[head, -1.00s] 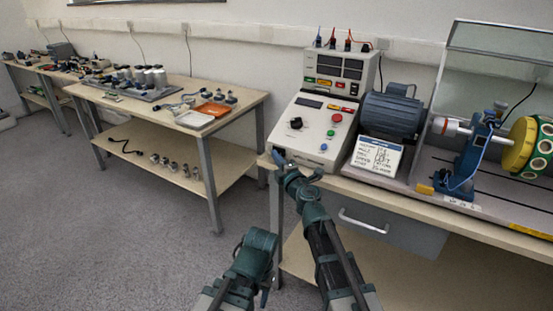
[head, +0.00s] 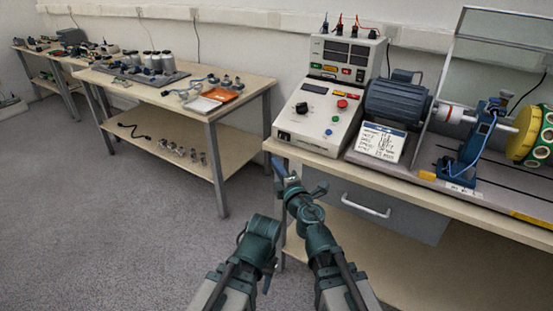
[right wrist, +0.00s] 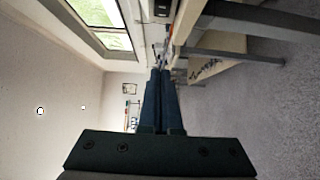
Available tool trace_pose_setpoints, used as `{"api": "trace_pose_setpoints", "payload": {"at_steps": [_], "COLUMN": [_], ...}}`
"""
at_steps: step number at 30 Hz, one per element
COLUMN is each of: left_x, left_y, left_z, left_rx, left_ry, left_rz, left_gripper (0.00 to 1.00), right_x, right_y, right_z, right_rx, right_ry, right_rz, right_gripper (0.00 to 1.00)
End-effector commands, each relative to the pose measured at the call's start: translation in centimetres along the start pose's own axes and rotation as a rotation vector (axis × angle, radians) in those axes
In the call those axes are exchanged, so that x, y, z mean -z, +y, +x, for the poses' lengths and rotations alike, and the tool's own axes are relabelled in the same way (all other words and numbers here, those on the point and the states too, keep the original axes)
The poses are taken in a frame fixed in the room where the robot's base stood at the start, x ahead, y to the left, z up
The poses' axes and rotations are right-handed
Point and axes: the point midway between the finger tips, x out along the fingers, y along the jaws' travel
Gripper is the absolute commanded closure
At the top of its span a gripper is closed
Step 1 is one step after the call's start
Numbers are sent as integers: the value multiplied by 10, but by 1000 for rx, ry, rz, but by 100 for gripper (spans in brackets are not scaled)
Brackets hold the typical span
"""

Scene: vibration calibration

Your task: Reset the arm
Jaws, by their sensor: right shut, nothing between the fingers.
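My right arm, green and dark grey, reaches up in the head view. Its blue-tipped right gripper (head: 280,168) is near the front left corner of the bench and looks empty. In the right wrist view its two blue fingers (right wrist: 160,75) lie together, shut, with nothing between them. My left arm (head: 258,238) shows beside it, folded low at the bottom centre; its fingers cannot be made out.
A bench (head: 420,178) at right bears a control box (head: 315,120), a grey motor (head: 394,98), a white sign (head: 376,142) and a blue stand (head: 480,140). Its drawer (head: 385,207) is shut. A side table (head: 262,84) holds small parts and an orange tray (head: 222,95). Floor between is clear.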

Motion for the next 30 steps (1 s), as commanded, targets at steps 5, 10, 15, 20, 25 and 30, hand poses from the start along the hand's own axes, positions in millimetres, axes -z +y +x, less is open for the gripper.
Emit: {"api": "trace_pose_setpoints", "payload": {"at_steps": [5,10,15,20,25,30], "left_x": [0,0,0,0,0,0], "left_y": [0,0,0,0,0,0], "left_z": [0,0,0,0,0,0], "left_rx": [0,0,0,0,0,0], "left_ry": [0,0,0,0,0,0], "left_rz": [0,0,0,0,0,0], "left_gripper": [50,50,50,50,50,50], "right_x": [1,0,-26,-79,-102,-76], "right_y": [0,0,-1,-31,-103,-170], "right_z": [-2,-2,-5,-27,-77,-140], "right_rx": [0,0,-6,55,257,555], "right_ry": [0,-3,-137,-452,-795,-1059], "right_rz": [0,3,123,409,720,948], "right_gripper": [100,100,100,100,100,100]}}
